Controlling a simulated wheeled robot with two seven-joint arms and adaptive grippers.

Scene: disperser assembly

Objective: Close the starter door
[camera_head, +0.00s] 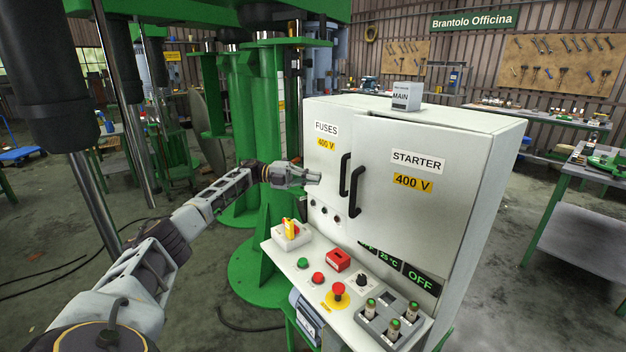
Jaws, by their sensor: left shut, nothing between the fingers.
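The starter door (423,215) is the right-hand white door of the cabinet, marked "STARTER" and "400 V". My left gripper (313,178) is shut and empty, in front of the fuses door and left of both handles. I cannot tell whether it touches the door. My right gripper is not in view.
A small "MAIN" box (407,96) sits on the cabinet top. Green machine columns (272,120) stand behind my left arm.

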